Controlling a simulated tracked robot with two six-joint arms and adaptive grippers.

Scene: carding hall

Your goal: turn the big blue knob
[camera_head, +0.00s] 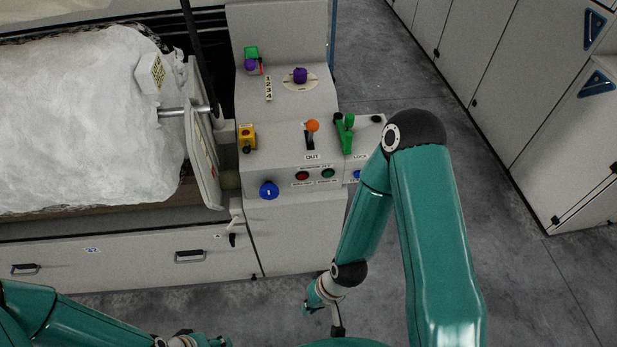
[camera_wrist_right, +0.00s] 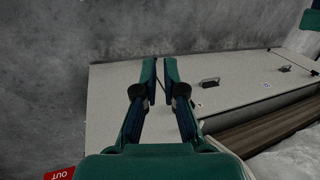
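The big blue knob (camera_head: 268,190) sits on the left part of the console's front face, below the yellow box. It is in full view in the head view, and no gripper touches it. My right arm reaches over on the right and folds down, with its wrist low in front of the console, to the right of and below the knob. In the right wrist view my right gripper (camera_wrist_right: 159,68) has a narrow gap between its fingers and nothing in it. My left gripper (camera_head: 215,342) is at the bottom edge, mostly cut off.
The console (camera_head: 290,235) also carries an orange-topped lever (camera_head: 312,127), green levers (camera_head: 345,132), red and green buttons, a purple knob (camera_head: 300,75) and a yellow box (camera_head: 246,136). White fleece (camera_head: 80,120) lies left. Grey cabinets (camera_head: 530,100) stand right, beyond open floor.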

